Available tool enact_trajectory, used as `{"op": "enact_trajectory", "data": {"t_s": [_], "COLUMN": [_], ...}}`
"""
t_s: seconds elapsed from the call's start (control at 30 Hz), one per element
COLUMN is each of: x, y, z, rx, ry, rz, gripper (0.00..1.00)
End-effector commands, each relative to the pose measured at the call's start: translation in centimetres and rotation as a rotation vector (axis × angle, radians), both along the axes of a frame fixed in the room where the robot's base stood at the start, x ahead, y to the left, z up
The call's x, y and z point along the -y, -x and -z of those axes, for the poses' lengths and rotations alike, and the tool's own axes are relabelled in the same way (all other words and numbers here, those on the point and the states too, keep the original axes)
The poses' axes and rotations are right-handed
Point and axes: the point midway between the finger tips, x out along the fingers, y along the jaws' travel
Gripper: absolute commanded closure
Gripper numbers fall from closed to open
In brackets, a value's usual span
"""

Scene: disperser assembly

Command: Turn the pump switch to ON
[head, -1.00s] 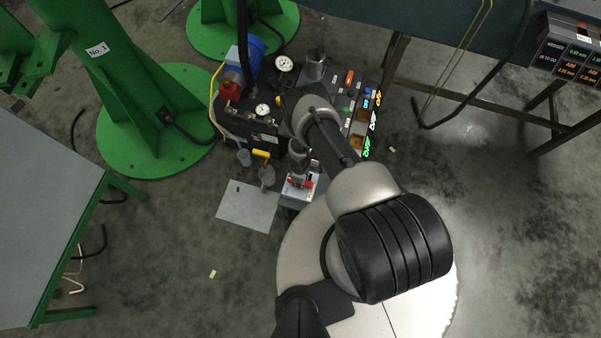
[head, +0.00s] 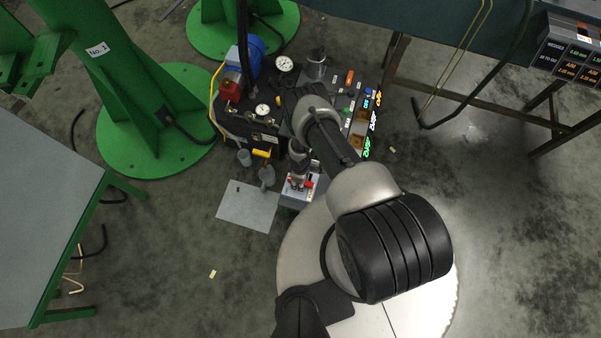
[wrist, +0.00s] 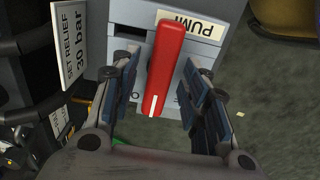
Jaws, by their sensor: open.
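The red pump switch handle (wrist: 166,68) sits on a grey box under a white label (wrist: 192,27) reading "PUM", with the rest cut off. Its white-marked end points down in the wrist view, tilted slightly left. My gripper (wrist: 161,72) is open, with one blue-padded finger on each side of the handle and visible gaps between. In the head view my gripper (head: 300,181) is over the grey switch box (head: 297,197), where bits of red show around the fingers. The ON and OFF marks are mostly hidden.
A plate marked "SET RELIEF 30 bar" (wrist: 70,45) stands left of the switch box. The dark pump unit with gauges (head: 284,64) lies beyond my gripper. A yellow-handled valve (head: 262,153) and grey cups are to the left. Open floor lies right of the box.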

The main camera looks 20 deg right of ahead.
Motion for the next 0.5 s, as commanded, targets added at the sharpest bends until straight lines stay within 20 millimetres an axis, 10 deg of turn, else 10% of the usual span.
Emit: {"op": "enact_trajectory", "data": {"t_s": [0.5], "x": [0.01], "y": [-0.01], "z": [-0.01], "rx": [0.0], "ry": [0.0], "rz": [-0.619], "gripper": [0.58]}}
